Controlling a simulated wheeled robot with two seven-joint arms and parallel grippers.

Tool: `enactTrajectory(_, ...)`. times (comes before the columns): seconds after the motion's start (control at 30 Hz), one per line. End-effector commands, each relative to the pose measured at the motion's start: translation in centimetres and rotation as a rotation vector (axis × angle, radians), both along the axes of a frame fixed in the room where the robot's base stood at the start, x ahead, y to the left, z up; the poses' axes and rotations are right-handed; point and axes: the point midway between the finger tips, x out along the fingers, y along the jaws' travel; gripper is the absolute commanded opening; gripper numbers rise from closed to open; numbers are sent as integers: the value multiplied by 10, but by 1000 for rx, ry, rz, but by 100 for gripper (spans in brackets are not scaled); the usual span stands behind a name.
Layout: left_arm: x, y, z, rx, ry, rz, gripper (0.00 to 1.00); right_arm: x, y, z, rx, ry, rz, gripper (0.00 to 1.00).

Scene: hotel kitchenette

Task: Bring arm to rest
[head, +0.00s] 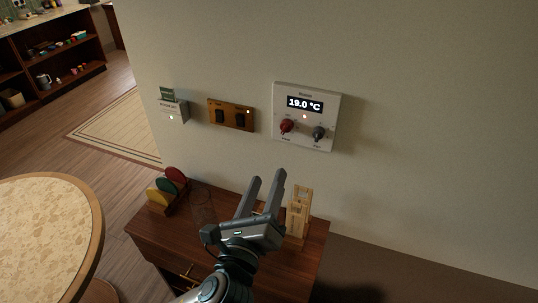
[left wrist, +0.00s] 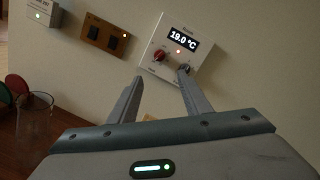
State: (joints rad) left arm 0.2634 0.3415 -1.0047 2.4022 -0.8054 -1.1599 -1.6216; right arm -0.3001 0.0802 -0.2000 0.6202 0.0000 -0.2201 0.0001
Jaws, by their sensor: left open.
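My left gripper (head: 262,193) is open and empty, held up in front of the wall above a dark wooden cabinet (head: 180,240). Its two fingers point up toward the wall and also show in the left wrist view (left wrist: 160,88). A white thermostat panel (head: 329,116) on the wall reads 19.0 °C, with a red knob (head: 287,126) and a dark knob (head: 319,133). In the left wrist view the right finger overlaps the area just below the dark knob (left wrist: 184,69); whether they touch cannot be told there. In the head view the fingers are below the panel and apart from it. My right gripper is not in view.
A wooden switch plate (head: 231,115) and a card holder (head: 172,110) are on the wall. On the cabinet are a wooden rack (head: 299,211), coloured discs (head: 168,187) and a clear glass (head: 202,207). A round table (head: 45,230) stands at left.

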Motion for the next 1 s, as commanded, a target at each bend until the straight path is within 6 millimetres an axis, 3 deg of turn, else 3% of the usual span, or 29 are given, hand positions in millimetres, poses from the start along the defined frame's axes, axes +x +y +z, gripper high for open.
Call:
enactTrajectory(0.27,0,5,-8,-49,41,12,44,0,-1,0,-1,0,0,62)
enactTrajectory(0.43,-2,25,-40,-245,192,72,44,0,-1,0,-1,0,0,62)
enactTrajectory(0.67,-28,75,-126,-746,533,301,44,0,-1,0,-1,0,0,62)
enactTrajectory(0.9,-101,131,-222,-1321,818,715,44,0,-1,0,-1,0,0,62)
enactTrajectory(1.0,-135,148,-251,-1509,875,894,44,0,-1,0,0,0,0,62)
